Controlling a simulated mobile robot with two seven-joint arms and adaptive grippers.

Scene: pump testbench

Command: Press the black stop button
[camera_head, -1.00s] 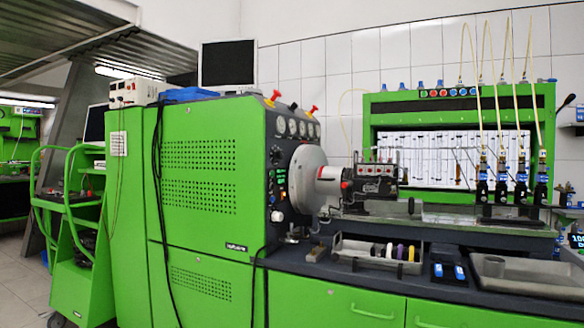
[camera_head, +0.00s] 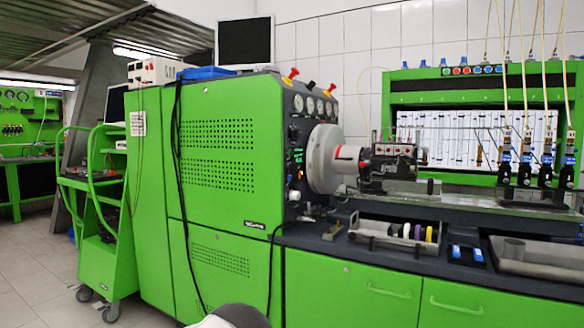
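The green pump testbench (camera_head: 225,150) fills the middle of the head view. A row of small round buttons (camera_head: 472,70) runs along the top bar of the green frame at the right, with red and blue ones among them. A dark control panel (camera_head: 295,160) with small lit indicators is on the bench's side, left of the grey disc. Red and black knobs (camera_head: 311,84) stand on the top edge above the gauges. I cannot tell which control is the black stop button at this size. Neither gripper is in view.
A pump (camera_head: 388,165) is mounted beside the grey disc (camera_head: 325,160). A tray with rings (camera_head: 395,236) and a grey metal tray (camera_head: 530,262) lie on the worktop. A green wheeled cart (camera_head: 105,235) stands at the left. The floor at far left is clear.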

